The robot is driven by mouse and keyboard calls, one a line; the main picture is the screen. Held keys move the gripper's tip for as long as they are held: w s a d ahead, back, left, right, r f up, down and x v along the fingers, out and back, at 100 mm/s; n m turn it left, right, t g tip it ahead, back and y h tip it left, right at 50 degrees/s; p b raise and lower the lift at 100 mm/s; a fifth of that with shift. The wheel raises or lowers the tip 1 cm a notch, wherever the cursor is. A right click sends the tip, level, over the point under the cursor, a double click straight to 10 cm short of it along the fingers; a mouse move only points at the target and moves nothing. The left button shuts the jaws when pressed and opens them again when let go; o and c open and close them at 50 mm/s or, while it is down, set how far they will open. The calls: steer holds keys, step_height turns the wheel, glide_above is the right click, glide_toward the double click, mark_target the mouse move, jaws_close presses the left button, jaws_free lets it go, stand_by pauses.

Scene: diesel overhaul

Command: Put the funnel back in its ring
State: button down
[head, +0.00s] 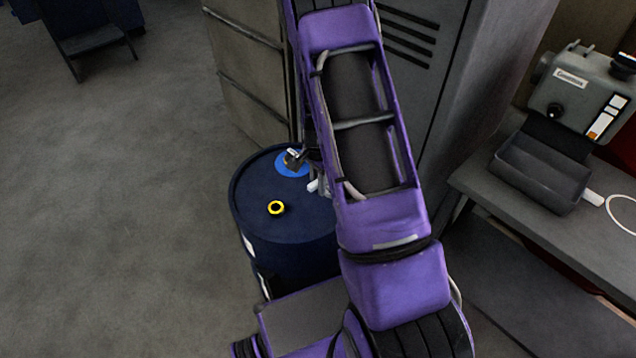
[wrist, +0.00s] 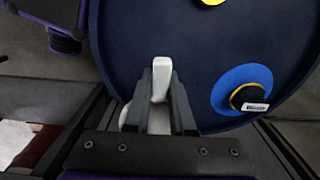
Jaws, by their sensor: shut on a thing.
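My gripper (wrist: 160,102) is shut on a pale white piece (wrist: 161,76), whose narrow end sticks up between the fingers in the wrist view. More white shows beside the left finger; the rest is hidden by the gripper. I cannot tell for sure that this piece is the funnel. In the head view a small white part (head: 317,186) shows at the drum's right edge, beside my purple arm, which hides most of the gripper. No ring that is clearly the funnel's can be made out.
A dark blue drum (head: 260,235) stands below the gripper. On its top are a blue disc (wrist: 228,92) with a dark labelled fitting (wrist: 246,98), and a yellow-and-black cap (head: 276,208). Grey cabinets (head: 250,70) stand behind. A bench (head: 500,205) with a grey tray (head: 540,175) is at right.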

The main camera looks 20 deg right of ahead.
steer(key=shift+f+b, duration=0.4)
steer(key=shift+f, duration=0.3)
steer(key=c, duration=0.7)
jaws_free()
step_height(320, 180, up, 18)
steer(key=p, duration=0.3)
steer(key=shift+f, duration=0.25)
